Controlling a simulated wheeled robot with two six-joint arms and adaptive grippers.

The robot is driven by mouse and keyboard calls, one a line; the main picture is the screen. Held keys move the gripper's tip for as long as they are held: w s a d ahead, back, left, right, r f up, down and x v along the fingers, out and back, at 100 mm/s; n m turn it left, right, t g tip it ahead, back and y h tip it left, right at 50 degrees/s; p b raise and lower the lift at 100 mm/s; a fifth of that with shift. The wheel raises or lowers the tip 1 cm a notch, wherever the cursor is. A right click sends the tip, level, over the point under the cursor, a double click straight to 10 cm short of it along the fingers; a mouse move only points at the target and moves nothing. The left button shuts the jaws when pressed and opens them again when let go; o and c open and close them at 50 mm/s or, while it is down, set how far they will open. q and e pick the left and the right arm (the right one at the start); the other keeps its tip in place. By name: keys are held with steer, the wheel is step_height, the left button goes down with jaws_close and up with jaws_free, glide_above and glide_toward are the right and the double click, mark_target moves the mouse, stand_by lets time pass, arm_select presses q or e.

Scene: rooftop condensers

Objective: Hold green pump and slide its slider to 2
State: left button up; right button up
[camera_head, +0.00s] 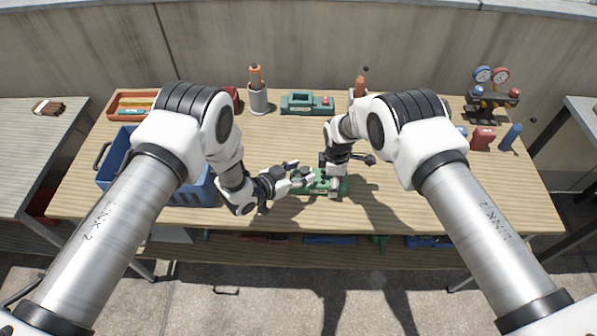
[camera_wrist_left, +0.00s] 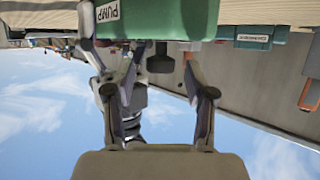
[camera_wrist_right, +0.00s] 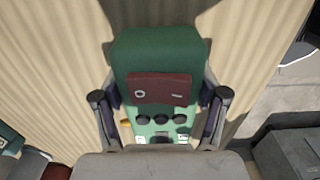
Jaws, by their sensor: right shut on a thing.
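The green pump (camera_head: 343,184) lies on the workbench near its front middle. Its top shows in the right wrist view (camera_wrist_right: 158,50), with a dark red plate and several dark knobs. My right gripper (camera_head: 334,178) points down and is shut on the pump, one finger on each side. In the left wrist view the pump (camera_wrist_left: 170,18) is at the top with a PUMP label. A dark knob (camera_wrist_left: 160,60) sticks out of it between the fingers of my left gripper (camera_wrist_left: 160,62), which are apart. My left gripper (camera_head: 303,174) is at the pump's left end. The slider's setting is not readable.
A blue crate (camera_head: 112,160) stands at the left, with a red tool tray (camera_head: 122,112) behind. A grey canister (camera_head: 258,98), a teal unit (camera_head: 300,105) and a gauge set (camera_head: 490,90) stand along the back. A red block (camera_head: 482,138) and blue bottle (camera_head: 511,137) stand right.

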arm_select(q)
steer(key=v, duration=1.2)
arm_select(e)
steer(key=o, duration=1.8)
steer(key=shift+c, duration=0.2)
step_height(320, 180, up, 9)
steer(key=p, duration=0.6)
arm_select(q)
step_height(320, 180, up, 6)
